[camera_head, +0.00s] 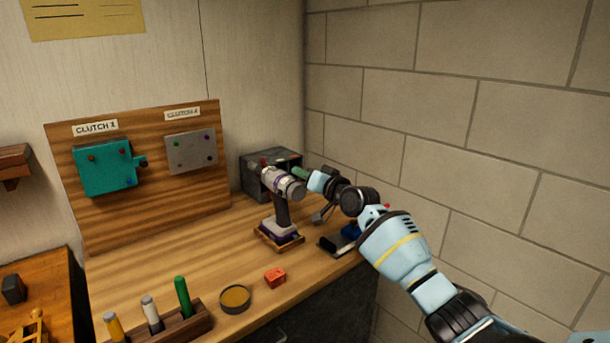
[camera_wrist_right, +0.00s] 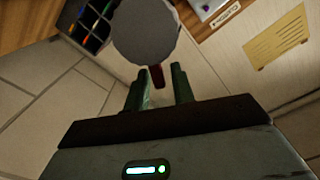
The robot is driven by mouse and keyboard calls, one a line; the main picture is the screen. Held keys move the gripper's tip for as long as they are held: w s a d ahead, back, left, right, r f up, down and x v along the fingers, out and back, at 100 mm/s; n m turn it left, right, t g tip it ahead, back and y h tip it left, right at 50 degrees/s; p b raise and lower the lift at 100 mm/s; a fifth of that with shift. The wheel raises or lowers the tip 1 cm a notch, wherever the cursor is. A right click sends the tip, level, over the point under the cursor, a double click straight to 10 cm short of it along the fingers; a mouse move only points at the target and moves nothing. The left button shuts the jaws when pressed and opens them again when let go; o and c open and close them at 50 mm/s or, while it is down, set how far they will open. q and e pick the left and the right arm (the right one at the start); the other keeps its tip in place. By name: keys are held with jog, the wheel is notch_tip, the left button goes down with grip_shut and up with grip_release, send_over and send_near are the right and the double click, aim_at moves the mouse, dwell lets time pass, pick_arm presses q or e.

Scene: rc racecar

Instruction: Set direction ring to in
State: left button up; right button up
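A drill-like tool (camera_head: 281,205) with a grey and purple body stands upright on a small wooden base. My right gripper (camera_head: 301,174) is at the upper right end of the tool's body. In the right wrist view, a round grey end face (camera_wrist_right: 145,32), probably of the tool, lies just ahead of the gripper (camera_wrist_right: 159,78). A dark red tab (camera_wrist_right: 157,77) sticks out from its edge, between the two green fingers. The fingers are apart; I cannot tell if they touch the tab. Any ring markings are not readable. My left gripper is out of view.
A dark compartment box (camera_head: 257,183) stands behind the tool, and a block wall (camera_head: 470,150) rises at the right. An orange-red block (camera_head: 275,278), a round dish (camera_head: 235,299) and a rack (camera_head: 180,328) with colored pieces are in front. A board (camera_head: 130,205) holds two clutch plates.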

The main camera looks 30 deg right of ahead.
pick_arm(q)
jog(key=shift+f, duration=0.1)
pick_arm(e)
jog(key=shift+o, duration=0.5)
